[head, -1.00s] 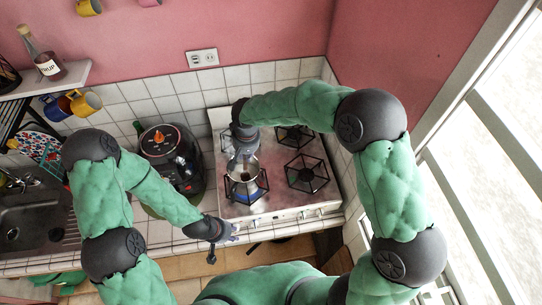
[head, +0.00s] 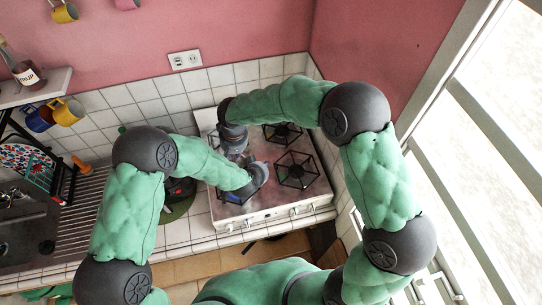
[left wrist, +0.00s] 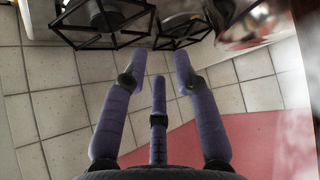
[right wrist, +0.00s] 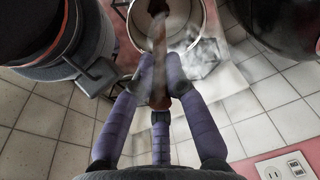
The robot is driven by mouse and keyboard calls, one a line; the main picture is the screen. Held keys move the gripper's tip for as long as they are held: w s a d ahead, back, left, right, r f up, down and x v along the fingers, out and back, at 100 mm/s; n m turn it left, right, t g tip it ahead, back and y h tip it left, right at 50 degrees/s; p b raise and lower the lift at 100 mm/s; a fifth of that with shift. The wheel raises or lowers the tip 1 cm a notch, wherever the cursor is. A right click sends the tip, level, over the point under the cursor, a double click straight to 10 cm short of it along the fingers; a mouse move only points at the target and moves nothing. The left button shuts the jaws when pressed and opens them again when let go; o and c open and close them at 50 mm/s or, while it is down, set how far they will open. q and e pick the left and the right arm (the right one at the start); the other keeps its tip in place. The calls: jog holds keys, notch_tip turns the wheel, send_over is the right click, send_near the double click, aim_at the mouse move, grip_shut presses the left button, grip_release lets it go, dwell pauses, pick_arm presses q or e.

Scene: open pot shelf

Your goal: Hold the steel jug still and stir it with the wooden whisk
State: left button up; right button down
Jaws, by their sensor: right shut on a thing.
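My right gripper (head: 233,138) is above the stove; in the right wrist view its fingers (right wrist: 160,82) are shut on the wooden whisk (right wrist: 159,45). The whisk's far end shows within the round mouth of the steel jug (right wrist: 190,10); how deep it sits is unclear. Steam drifts around the jug. My left gripper (head: 260,175) is low over the front of the stove, and hides most of the jug in the head view. In the left wrist view its fingers (left wrist: 158,85) are spread open and empty, with a shiny steel surface, likely the jug (left wrist: 258,22), beyond them at upper right.
The white stove (head: 290,214) has black burner grates (head: 297,170). A dark round cooker (head: 178,190) stands left of the stove, partly behind my left arm. A tiled wall and an outlet (head: 185,61) are behind. A window lies at right.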

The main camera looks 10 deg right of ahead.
pick_arm(q)
jog(key=w+d+f+n+t+y, duration=0.35)
jog(key=w+n+y, duration=0.35)
jog(key=n+y, duration=0.4)
jog(key=s+r+n+g+y, duration=0.4)
jog(key=s+r+n+y, duration=0.1)
jog(key=r+n, duration=0.15)
jog(key=shift+t, duration=0.25)
jog(key=x, duration=0.7)
jog(key=r+x, duration=0.1)
jog(key=x, duration=0.3)
jog(key=shift+w+a+f, duration=0.15)
jog(key=shift+w+a, duration=0.05)
jog(key=shift+a, duration=0.25)
grip_shut()
